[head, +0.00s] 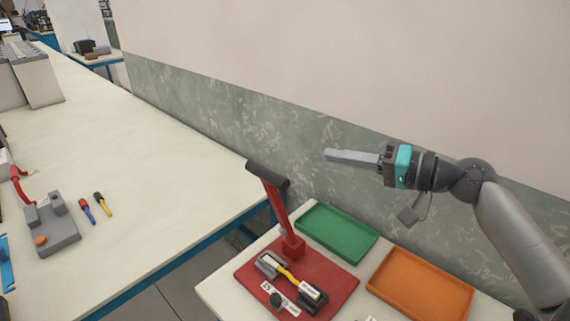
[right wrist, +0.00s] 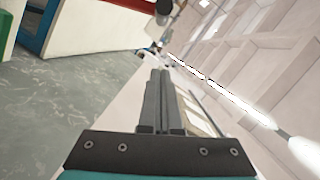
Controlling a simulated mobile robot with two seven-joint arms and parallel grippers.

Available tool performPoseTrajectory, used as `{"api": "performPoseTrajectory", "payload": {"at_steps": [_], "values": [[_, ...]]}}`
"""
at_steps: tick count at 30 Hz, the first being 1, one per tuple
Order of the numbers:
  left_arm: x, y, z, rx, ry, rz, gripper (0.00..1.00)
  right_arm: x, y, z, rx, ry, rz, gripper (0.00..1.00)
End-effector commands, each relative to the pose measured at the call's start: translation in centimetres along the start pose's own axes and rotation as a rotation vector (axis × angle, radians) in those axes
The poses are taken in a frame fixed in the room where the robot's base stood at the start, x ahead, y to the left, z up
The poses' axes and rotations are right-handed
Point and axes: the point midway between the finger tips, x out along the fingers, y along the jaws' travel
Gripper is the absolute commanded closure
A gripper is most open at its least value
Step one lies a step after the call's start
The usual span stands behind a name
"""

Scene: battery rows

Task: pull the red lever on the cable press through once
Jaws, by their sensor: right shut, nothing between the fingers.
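The cable press has a red base plate (head: 330,283) on the small table at the lower middle of the head view. Its red lever (head: 274,205) stands up, tilted to the left, with a dark crossbar handle (head: 268,175) at the top. A yellow piece (head: 290,276) lies between metal blocks on the plate. My right gripper (head: 328,155) is shut and empty, up and to the right of the handle, apart from it and pointing left. It also shows shut in the right wrist view (right wrist: 158,75). My left gripper is not in view.
A green tray (head: 338,235) and an orange tray (head: 420,290) lie beside the press. A wall (head: 300,130) runs behind. A long bench (head: 120,150) at left holds a grey device (head: 52,235) and two small tools (head: 95,207). A gap separates bench and table.

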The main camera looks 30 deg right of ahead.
Motion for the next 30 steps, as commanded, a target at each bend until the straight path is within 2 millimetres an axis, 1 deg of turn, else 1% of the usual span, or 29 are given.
{"api": "performPoseTrajectory", "payload": {"at_steps": [6, 22, 24, 27, 30], "values": [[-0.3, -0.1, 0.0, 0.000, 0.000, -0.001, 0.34, 2.7, -0.2, -0.1, -0.002, -0.001, -0.001, 1.00], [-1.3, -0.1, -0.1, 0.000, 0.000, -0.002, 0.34, 9.0, -0.1, -0.1, -0.002, 0.001, -0.001, 1.00], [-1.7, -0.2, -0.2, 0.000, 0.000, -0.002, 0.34, 9.2, -0.1, 1.3, 0.003, -0.004, 0.001, 1.00], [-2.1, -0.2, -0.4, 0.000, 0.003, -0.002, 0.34, 9.5, -0.1, 2.6, 0.003, -0.002, 0.001, 1.00], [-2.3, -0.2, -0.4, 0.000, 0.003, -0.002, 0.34, 9.7, -0.1, 3.4, 0.002, -0.001, 0.001, 1.00]]}}
